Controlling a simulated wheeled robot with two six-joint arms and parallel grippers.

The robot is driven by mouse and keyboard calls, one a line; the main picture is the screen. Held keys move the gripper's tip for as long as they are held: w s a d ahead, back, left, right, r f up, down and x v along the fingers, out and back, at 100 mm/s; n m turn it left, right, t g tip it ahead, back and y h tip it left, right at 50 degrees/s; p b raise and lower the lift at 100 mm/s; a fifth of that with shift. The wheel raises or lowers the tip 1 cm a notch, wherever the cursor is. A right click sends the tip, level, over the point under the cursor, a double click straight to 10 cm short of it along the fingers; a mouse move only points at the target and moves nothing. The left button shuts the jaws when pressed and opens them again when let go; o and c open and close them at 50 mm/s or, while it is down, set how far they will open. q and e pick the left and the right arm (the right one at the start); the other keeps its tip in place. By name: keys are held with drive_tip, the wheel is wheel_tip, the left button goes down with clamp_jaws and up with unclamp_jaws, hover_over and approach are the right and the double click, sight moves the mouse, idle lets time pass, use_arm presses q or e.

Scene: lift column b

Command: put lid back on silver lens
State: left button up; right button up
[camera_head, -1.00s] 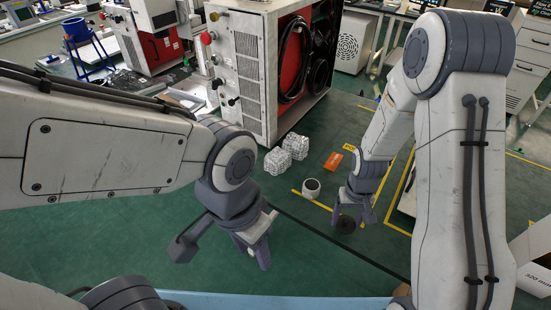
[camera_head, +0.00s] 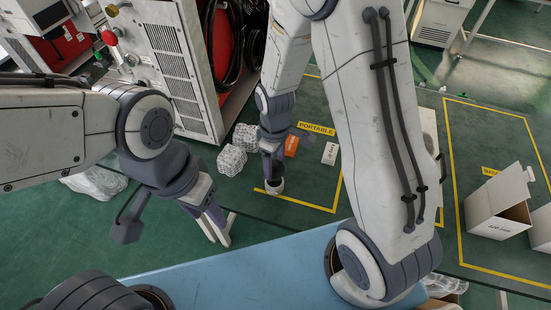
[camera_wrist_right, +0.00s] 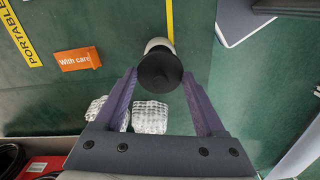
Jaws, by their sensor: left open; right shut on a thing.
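The silver lens (camera_head: 275,186) stands on the green floor near the yellow line, below my right gripper (camera_head: 270,160). In the right wrist view the black round lid (camera_wrist_right: 160,70) is between the fingertips of my right gripper (camera_wrist_right: 160,75), which is shut on it. The lid overlaps the pale lens (camera_wrist_right: 158,43) behind it; I cannot tell whether they touch. In the head view the lid is hard to make out against the gripper and lens. My left gripper (camera_head: 222,232) is open and empty, pointing down to the left of the lens.
White mesh blocks (camera_head: 232,160) and an orange "With care" card (camera_wrist_right: 79,59) lie near the lens. A cabinet (camera_head: 180,75) with red insides and black hoses stands behind. An open white box (camera_head: 497,208) stands at the right. A blue surface (camera_head: 230,270) spans the front.

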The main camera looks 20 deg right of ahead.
sight(275, 181)
wheel_tip(275, 181, down, 3)
drive_tip(key=shift+f+b, duration=0.1)
drive_tip(key=shift+b, duration=1.05)
drive_tip(key=shift+f+b, duration=0.8)
drive_tip(key=shift+f, duration=0.25)
drive_tip(key=shift+r+p, duration=0.1)
drive_tip(key=shift+p, duration=0.2)
drive_tip(key=shift+f, duration=0.2)
idle(0.5)
drive_tip(key=o, duration=1.3)
drive_tip(key=shift+c, duration=0.2)
